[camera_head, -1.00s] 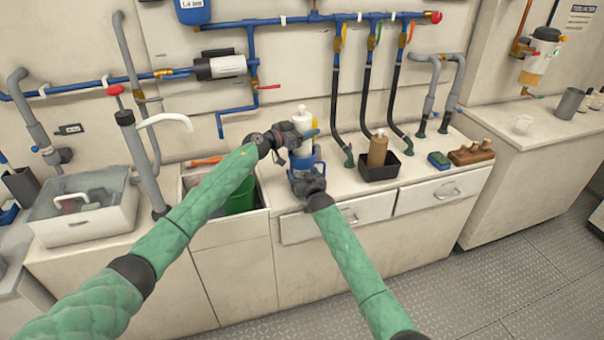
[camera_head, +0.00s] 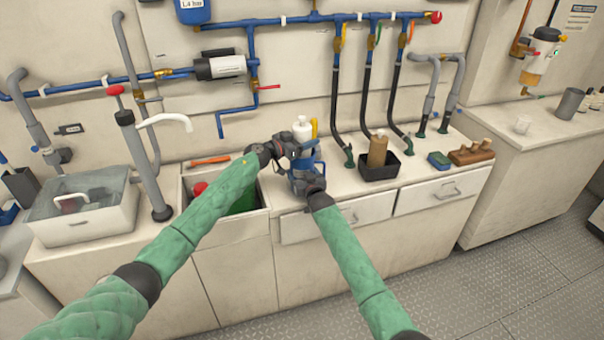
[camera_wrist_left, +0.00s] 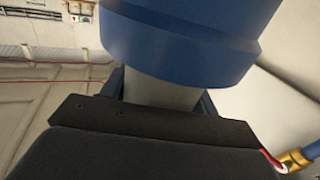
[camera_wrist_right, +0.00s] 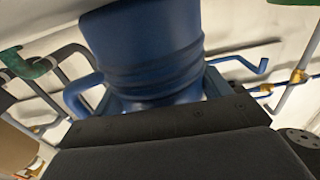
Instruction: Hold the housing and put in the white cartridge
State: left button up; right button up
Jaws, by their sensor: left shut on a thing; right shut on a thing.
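The white cartridge (camera_head: 302,127) is upright, its white top showing above my left gripper (camera_head: 301,145), which is shut on it. The blue housing (camera_head: 307,162) stands on the counter below. My right gripper (camera_head: 307,184) is shut on the housing from the front. In the left wrist view, the pale body of the cartridge (camera_wrist_left: 160,93) meets the rim of the blue housing (camera_wrist_left: 185,45) with no gap in sight. How deep it sits is hidden. The right wrist view shows the ribbed blue housing (camera_wrist_right: 145,50) with its side handle between my fingers.
A tan bottle (camera_head: 377,150) stands in a black tray (camera_head: 376,172) to the right. A yellow bottle (camera_head: 314,128) is close behind the cartridge. Black hoses (camera_head: 335,110) hang behind. A sink (camera_head: 262,212) with a green thing in it lies left of the housing.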

pick_arm(q)
jog(key=o, duration=1.2)
jog(key=shift+a, duration=0.1)
jog(key=v, duration=1.1)
jog(key=shift+s+a+f, duration=0.1)
jog(key=shift+s+a, duration=0.15)
jog(key=shift+a, duration=0.05)
pick_arm(e)
jog(key=o, duration=1.2)
jog(key=shift+s, duration=0.1)
